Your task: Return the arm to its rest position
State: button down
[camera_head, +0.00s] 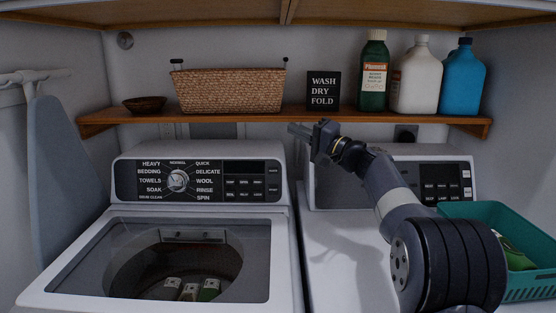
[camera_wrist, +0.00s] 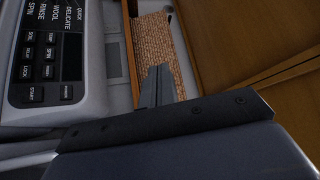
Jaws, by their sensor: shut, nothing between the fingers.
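My gripper (camera_head: 300,131) is raised in front of the wooden shelf, at the height of the shelf edge, and points left in the head view. Its fingers are together and hold nothing. In the wrist view the shut fingers (camera_wrist: 158,86) show against the wicker basket and the shelf edge, with the picture turned on its side. My arm reaches up from the lower right of the head view, over the dryer top. The gripper is apart from the washer (camera_head: 60,258) and the dryer (camera_head: 330,250).
The washer's lid window shows several items in the drum. A teal basket (camera_head: 470,209) stands on the dryer at right. The shelf (camera_head: 230,117) holds a wicker basket (camera_head: 228,91), a small bowl (camera_head: 145,104), a sign (camera_head: 323,92) and bottles (camera_head: 417,75). An ironing board (camera_head: 55,170) leans at left.

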jog(key=shift+w+r+m+p, duration=0.2)
jog(key=shift+w+p, duration=0.35)
jog(key=shift+p, duration=0.25)
jog(key=shift+w+r+m+p, duration=0.2)
jog(key=shift+w+p, duration=0.35)
jog(key=shift+p, duration=0.25)
jog(key=shift+f, duration=0.1)
jog(key=shift+s, duration=0.1)
